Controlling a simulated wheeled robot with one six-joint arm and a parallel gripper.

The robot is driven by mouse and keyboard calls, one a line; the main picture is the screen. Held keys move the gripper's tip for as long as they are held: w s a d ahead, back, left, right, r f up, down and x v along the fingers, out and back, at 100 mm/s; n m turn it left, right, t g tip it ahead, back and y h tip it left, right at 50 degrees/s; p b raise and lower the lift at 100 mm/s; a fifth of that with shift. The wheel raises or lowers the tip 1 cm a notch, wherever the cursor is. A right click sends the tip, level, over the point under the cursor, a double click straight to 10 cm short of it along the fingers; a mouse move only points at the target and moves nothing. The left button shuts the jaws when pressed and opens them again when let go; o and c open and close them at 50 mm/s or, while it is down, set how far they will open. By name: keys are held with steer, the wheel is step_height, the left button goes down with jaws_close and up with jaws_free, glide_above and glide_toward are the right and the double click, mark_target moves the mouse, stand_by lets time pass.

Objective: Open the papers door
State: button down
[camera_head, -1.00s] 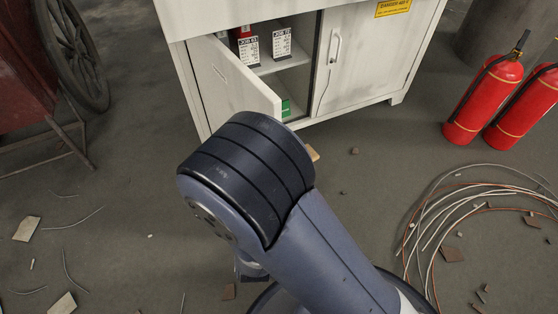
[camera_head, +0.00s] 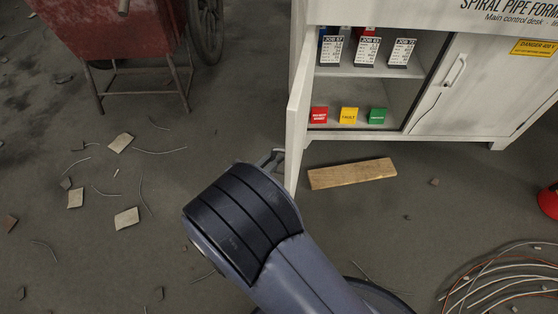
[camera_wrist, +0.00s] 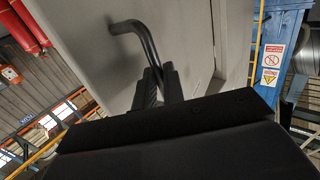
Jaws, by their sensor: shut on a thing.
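The left cabinet door (camera_head: 298,110) is swung wide open and shows nearly edge-on in the head view. In the wrist view its pale face (camera_wrist: 95,60) fills the middle. A dark bent handle (camera_wrist: 130,26) stands out from it. My gripper (camera_wrist: 158,80) is shut on this handle. In the head view my arm's dark wrist hides most of the gripper; a bit of metal shows at the door's outer side. Inside the cabinet, several white job folders (camera_head: 367,50) stand on the upper shelf. Red, yellow (camera_head: 349,115) and green boxes stand below.
The right cabinet door (camera_head: 440,90) is closed. A wooden plank (camera_head: 352,173) lies on the floor before the cabinet. A red cart (camera_head: 110,30) stands at upper left, coiled cables (camera_head: 505,285) lie at lower right. Scraps litter the left floor.

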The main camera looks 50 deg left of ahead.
steer(key=shift+w+a+r, duration=0.1)
steer(key=shift+a+r, duration=0.1)
steer(key=shift+a, duration=0.15)
steer(key=c, duration=1.5)
jaws_free()
steer(key=shift+f, duration=0.1)
steer(key=shift+d, duration=0.1)
steer(key=s+d+p, duration=0.1)
steer(key=s+p, duration=0.2)
steer(key=s, duration=0.7)
steer(key=shift+s+d, duration=0.2)
steer(key=shift+s, duration=0.15)
